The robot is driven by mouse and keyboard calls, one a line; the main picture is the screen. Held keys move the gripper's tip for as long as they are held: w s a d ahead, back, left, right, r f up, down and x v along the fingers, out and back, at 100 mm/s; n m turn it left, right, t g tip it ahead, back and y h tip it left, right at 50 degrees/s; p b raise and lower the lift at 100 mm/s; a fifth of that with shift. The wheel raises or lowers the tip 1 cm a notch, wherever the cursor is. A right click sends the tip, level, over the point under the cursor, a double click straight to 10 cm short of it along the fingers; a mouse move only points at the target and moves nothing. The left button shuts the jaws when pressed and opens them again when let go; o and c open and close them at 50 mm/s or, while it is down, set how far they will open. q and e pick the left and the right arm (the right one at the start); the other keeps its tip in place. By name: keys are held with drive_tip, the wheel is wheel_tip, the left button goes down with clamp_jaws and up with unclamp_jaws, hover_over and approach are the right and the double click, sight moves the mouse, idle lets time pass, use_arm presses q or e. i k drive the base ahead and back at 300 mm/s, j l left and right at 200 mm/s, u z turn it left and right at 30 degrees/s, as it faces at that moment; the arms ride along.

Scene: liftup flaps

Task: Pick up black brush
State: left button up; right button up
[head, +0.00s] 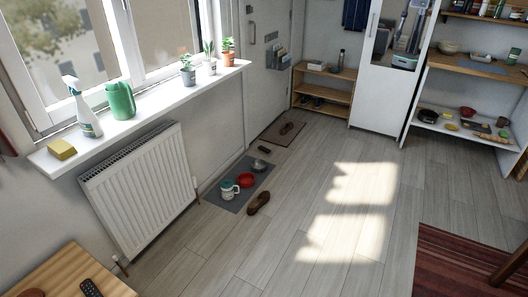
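I cannot make out a black brush for certain in the head view. Another dark object (34,293) is cut off by the bottom edge, on the wooden table (62,272) at the lower left. A black remote-like object (91,288) lies on the same table. Neither of my grippers is in view.
A grey mat (226,204) holds a red bowl (246,180), a metal bowl (259,165) and a white-and-teal container (229,188). A brown shoe (259,202) lies beside it. A radiator (142,190) stands left. The middle floor (300,190) is clear. Shelves (470,130) stand right.

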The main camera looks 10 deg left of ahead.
sight(261, 147)
drive_tip(key=i+l+z, duration=0.15)
drive_tip(key=i, duration=0.2)
drive_tip(key=i+l+z, duration=0.2)
drive_tip(key=i, duration=0.2)
drive_tip(key=i+j+z, duration=0.2)
drive_tip(key=i, duration=2.25)
drive_tip(key=i+u, duration=0.25)
drive_tip(key=i, duration=0.3)
drive_tip(key=i+u, duration=0.2)
drive_tip(key=i, duration=0.35)
drive_tip(key=i+l+u, duration=0.25)
drive_tip(key=i, duration=0.25)
drive_tip(key=i+l+u, duration=0.25)
drive_tip(key=i, duration=0.3)
